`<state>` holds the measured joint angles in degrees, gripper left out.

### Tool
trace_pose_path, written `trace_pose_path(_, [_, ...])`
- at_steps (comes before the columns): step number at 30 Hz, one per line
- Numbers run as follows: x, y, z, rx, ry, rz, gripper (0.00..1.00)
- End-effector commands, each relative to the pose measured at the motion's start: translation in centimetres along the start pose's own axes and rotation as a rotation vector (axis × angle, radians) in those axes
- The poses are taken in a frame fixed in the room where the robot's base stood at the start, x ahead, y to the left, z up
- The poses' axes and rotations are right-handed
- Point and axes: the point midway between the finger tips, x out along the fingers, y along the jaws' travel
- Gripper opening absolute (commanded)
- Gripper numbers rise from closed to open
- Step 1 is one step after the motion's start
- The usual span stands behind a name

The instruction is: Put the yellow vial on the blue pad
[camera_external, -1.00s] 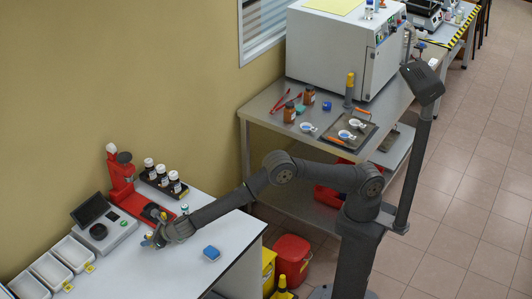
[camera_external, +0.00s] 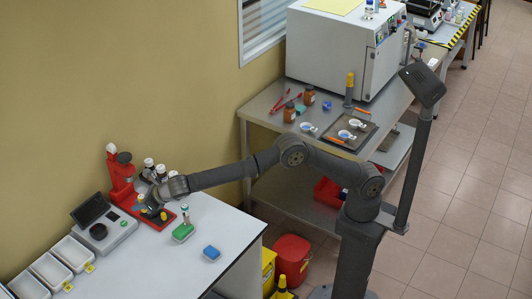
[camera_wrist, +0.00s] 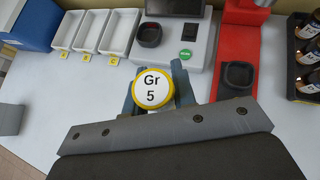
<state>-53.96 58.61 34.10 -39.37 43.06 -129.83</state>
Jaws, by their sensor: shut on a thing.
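The yellow vial (camera_wrist: 153,88) shows in the wrist view as a white cap marked "Gr 5" with a yellow ring. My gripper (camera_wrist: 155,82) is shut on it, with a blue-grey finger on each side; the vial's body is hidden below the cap. In the external view my gripper (camera_external: 150,207) is by the red device, above the left part of the white table. The blue pad (camera_external: 211,252) lies bare near the table's right edge, to the right of and nearer than my gripper.
The red device (camera_external: 121,180), a scale (camera_external: 104,228), white trays (camera_external: 52,271) and a dark vial rack (camera_wrist: 311,75) stand around. The table's front middle is clear.

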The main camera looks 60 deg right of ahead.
Motion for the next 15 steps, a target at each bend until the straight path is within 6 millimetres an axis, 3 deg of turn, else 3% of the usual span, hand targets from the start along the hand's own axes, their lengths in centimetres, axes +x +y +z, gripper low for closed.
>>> trace_pose_path(8, [-2.6,-1.4,-1.7,0.017,0.013,-0.035,0.03])
trace_pose_path(15, [-6.5,-3.6,-3.7,0.041,0.018,-0.075,0.03])
